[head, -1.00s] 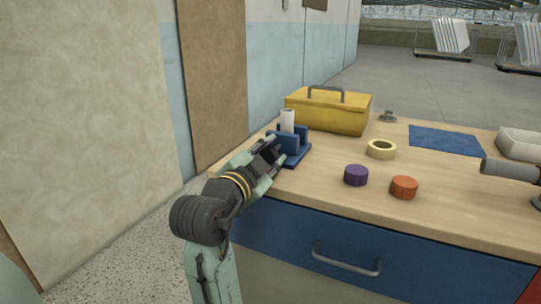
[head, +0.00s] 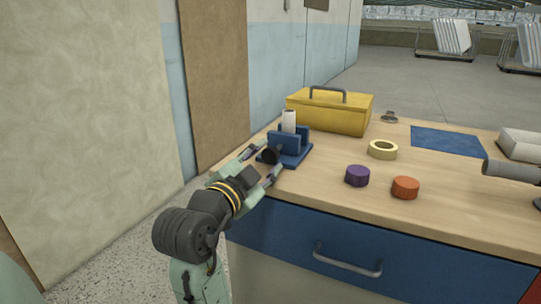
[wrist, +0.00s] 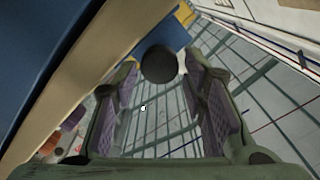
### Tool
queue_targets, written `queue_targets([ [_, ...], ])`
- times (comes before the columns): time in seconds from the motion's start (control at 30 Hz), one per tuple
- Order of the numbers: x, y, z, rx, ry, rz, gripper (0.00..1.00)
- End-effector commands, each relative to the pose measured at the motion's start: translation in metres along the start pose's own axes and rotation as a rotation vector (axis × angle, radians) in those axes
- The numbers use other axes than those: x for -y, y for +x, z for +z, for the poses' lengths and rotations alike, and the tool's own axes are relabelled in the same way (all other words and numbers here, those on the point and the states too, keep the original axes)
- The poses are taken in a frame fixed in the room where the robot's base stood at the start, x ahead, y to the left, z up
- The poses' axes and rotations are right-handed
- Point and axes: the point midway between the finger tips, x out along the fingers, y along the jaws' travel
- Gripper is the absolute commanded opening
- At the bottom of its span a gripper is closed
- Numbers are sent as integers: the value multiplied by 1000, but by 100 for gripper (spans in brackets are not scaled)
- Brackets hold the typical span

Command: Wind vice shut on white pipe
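The blue vice (head: 291,145) stands at the bench's left corner. The white pipe (head: 289,121) stands upright between its jaws; I cannot tell whether both jaws touch it. A dark round knob (head: 270,155) on the vice faces my arm. My gripper (head: 268,161) is open at the knob, with its fingers apart on either side. In the wrist view, the knob (wrist: 158,64) shows between the fingertips, with visible gaps at both sides. The blue vice (wrist: 166,33) is behind it there, and the pipe is not seen.
A yellow toolbox (head: 329,111) stands behind the vice. A cream tape roll (head: 382,149), a purple cap (head: 357,175) and an orange cap (head: 405,187) sit to the right on the bench (head: 330,185). A blue mat (head: 447,140) lies farther back. A grey pipe (head: 512,171) is at the right.

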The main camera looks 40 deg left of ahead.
Motion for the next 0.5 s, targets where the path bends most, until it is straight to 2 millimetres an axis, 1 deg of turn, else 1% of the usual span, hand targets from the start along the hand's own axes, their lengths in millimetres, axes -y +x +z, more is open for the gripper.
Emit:
queue_targets([
  [0.03,1,-9,0,1,1,-4,39],
  [0.1,1,-20,0,1,1,-4,39],
  [0.23,1,-35,0,0,1,-3,39],
  [0.33,0,-43,-1,-2,1,-2,39],
  [0.5,0,-46,-1,-1,1,-1,39],
])
